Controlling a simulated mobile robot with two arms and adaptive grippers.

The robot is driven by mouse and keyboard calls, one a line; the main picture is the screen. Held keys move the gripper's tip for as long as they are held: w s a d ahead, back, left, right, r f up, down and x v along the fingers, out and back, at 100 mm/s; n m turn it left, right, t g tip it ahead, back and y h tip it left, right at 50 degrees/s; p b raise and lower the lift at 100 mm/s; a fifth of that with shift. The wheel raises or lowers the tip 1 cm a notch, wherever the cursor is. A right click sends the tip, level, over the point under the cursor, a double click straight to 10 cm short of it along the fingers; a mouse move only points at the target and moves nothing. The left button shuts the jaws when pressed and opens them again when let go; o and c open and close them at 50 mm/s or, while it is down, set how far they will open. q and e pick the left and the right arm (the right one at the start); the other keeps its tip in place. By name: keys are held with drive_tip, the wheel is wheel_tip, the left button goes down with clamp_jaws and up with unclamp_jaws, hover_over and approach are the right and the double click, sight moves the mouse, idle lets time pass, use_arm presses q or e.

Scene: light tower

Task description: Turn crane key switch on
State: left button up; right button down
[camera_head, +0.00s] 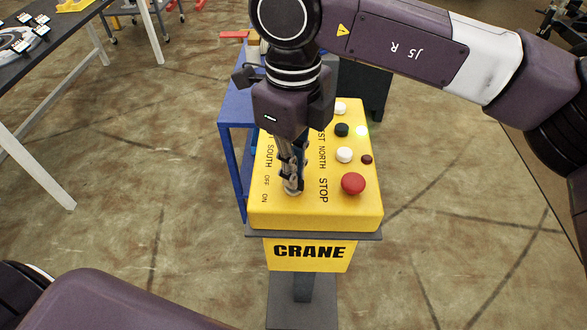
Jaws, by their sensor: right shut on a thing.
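The yellow crane control box (315,220) stands on a dark pedestal in the head view, with "CRANE" on its front. Its sloped top bears the printed words OFF, ON and STOP. My right gripper (293,190) points down onto the near left part of the top, beside the OFF and ON labels. Its fingers are shut on what appears to be the key switch, which they mostly hide. I cannot tell which way the key is turned. My left gripper is out of view; only part of my left arm shows at the lower left.
A red stop button (353,184) sits right of my right gripper. White and black buttons (342,130) and a bright lamp (361,131) lie farther back. A blue cart (233,150) stands close behind at left. A dark-topped table (50,50) is at upper left. The floor around is open.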

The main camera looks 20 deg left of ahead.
drive_tip(key=c, duration=2.1)
unclamp_jaws()
wheel_tip(320, 180, up, 12)
drive_tip(key=shift+r, duration=0.1)
